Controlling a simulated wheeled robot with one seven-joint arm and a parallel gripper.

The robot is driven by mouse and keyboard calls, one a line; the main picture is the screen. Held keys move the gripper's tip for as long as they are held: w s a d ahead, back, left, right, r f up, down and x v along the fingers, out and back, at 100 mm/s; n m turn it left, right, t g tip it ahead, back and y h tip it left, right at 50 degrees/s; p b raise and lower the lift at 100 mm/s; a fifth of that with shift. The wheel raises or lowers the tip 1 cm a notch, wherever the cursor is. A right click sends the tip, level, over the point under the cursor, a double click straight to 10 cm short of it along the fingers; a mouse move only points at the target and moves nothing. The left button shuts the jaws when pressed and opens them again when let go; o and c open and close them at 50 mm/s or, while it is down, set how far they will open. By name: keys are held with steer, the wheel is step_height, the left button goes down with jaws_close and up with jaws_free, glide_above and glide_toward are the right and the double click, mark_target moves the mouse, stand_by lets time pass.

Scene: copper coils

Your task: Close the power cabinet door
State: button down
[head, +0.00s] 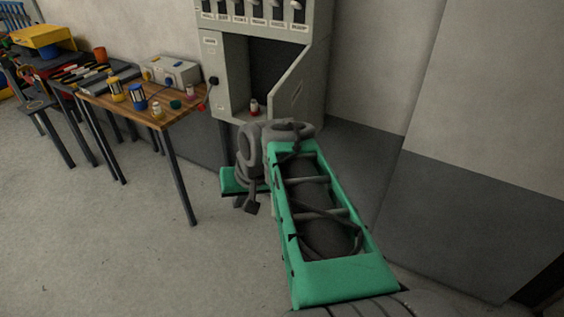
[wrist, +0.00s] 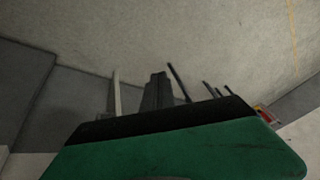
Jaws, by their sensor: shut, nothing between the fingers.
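The power cabinet (head: 212,70) is a tall grey box against the wall, with a row of labelled switches across its upper part. Below them is an open, dark compartment. A grey panel with a slanted top edge, which looks like the door (head: 298,95), stands out at the right of the opening, so the compartment is uncovered. My gripper (head: 252,208) is low in front of the cabinet, pointing down, apart from the door. Its dark fingers are shut and empty; a dark finger shape also shows in the wrist view (wrist: 156,92).
The grey floor (head: 90,235) in front of the bench is clear.

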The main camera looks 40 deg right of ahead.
steer(key=s+d+r+m+t+h, duration=0.1)
steer(key=s+d+r+m, duration=0.15)
steer(key=d, duration=0.75)
steer(key=s+d+r+m+t, duration=0.1)
steer(key=s+d+r+m, duration=0.15)
steer(key=d, duration=0.65)
steer(key=w+a+f+p, duration=0.1)
steer(key=w+f+p, duration=0.1)
steer(key=w+f, duration=0.5)
steer(key=shift+w+a+f+m, duration=0.2)
steer(key=shift+w+f+m, duration=0.1)
steer(key=shift+w, duration=1.1)
